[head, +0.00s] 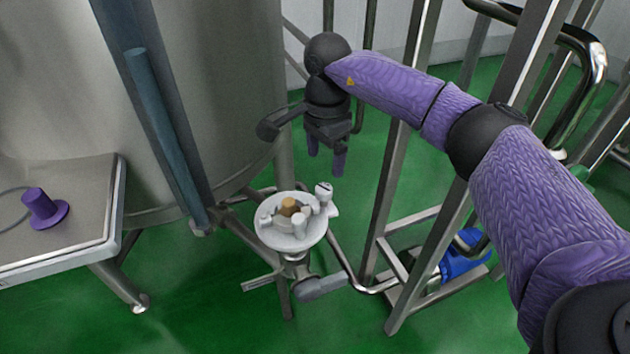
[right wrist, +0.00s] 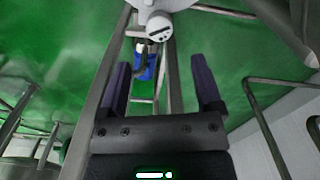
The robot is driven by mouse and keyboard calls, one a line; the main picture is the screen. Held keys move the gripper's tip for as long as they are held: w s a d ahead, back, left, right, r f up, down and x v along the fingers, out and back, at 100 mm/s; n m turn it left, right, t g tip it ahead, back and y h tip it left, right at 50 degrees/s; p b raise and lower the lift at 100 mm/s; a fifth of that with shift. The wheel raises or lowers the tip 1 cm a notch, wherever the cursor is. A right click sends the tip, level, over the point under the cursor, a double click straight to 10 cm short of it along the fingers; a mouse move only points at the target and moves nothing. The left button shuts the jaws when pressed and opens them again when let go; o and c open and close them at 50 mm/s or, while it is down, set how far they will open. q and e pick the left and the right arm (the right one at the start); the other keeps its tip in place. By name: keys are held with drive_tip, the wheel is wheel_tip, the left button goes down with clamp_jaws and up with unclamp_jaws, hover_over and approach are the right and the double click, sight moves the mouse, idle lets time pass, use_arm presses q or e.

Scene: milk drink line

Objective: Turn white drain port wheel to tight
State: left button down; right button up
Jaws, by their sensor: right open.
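The white drain port wheel (head: 292,224) sits at the middle of the head view, below the large steel tank. It has a round white plate with white knobs and a tan centre. A white part of it (right wrist: 158,30) shows at the top of the right wrist view, beyond the fingertips. My right gripper (head: 326,165) is open and empty, pointing down, above and slightly right of the wheel in the head view, apart from it. Its two purple fingers (right wrist: 160,80) stand spread in the right wrist view. My left gripper is not in view.
The steel tank (head: 210,80) fills the back left. A steel table (head: 70,245) with a purple stopper (head: 42,207) stands at the left. A steel frame (head: 390,190) rises just right of the wheel, with a blue motor (head: 464,256) behind it. Green floor is open at the front.

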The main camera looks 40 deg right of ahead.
sight(325, 188)
wheel_tip(325, 188, down, 8)
drive_tip(key=b, duration=0.3)
drive_tip(key=shift+r, duration=0.25)
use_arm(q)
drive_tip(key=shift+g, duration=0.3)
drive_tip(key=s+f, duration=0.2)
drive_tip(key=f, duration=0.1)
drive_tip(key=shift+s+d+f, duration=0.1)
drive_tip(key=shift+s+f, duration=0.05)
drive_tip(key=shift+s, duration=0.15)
use_arm(e)
drive_tip(key=shift+r, duration=0.1)
clamp_jaws()
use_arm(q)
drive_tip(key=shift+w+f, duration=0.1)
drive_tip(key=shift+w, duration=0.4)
